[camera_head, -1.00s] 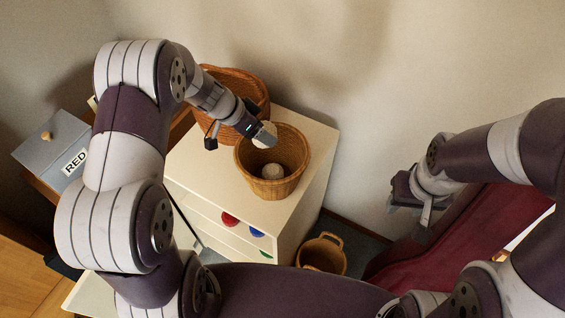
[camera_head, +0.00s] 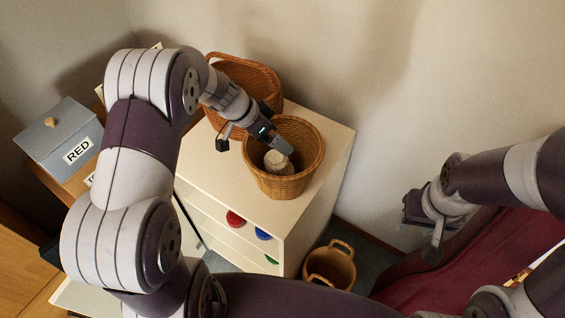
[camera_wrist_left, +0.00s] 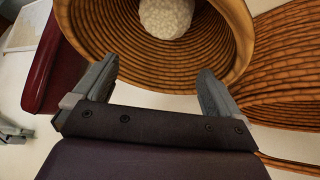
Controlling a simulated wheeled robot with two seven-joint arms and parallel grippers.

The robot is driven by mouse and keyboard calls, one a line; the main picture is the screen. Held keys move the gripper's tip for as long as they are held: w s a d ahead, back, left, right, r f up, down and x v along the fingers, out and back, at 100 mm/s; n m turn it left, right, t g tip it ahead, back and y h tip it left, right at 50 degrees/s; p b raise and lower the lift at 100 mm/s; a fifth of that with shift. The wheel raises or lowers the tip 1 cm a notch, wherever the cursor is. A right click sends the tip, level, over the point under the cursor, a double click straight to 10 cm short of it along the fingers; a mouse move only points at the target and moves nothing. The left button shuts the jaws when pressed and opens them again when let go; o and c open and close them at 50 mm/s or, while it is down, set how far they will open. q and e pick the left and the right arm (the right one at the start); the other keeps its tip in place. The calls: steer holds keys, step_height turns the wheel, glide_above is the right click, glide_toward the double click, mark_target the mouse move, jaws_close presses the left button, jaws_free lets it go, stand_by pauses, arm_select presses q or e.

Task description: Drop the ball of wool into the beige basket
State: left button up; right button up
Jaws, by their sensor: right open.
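The ball of wool (camera_head: 279,163) is cream-white and lies inside the light-brown wicker basket (camera_head: 297,187) on the white cabinet. In the left wrist view the ball (camera_wrist_left: 166,16) shows inside the basket (camera_wrist_left: 150,70), beyond the fingers and apart from them. My left gripper (camera_wrist_left: 155,76) is open and empty, at the basket's mouth. In the head view its tip (camera_head: 279,143) is above the ball, partly hiding the basket's inside. My right gripper (camera_head: 424,222) is open and empty at the right, away from the cabinet.
A darker orange-brown basket (camera_head: 262,80) stands behind the first one. A small two-handled basket (camera_head: 332,268) is on the floor beside the white cabinet (camera_head: 225,180). A grey box labelled RED (camera_head: 60,135) is at the left. A dark red surface (camera_head: 440,265) is at the right.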

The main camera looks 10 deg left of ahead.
arm_select(q)
steer(key=p+v, duration=0.1)
steer(key=v, duration=1.1)
steer(key=shift+s+a+r, duration=0.15)
steer(key=shift+a+r, duration=0.1)
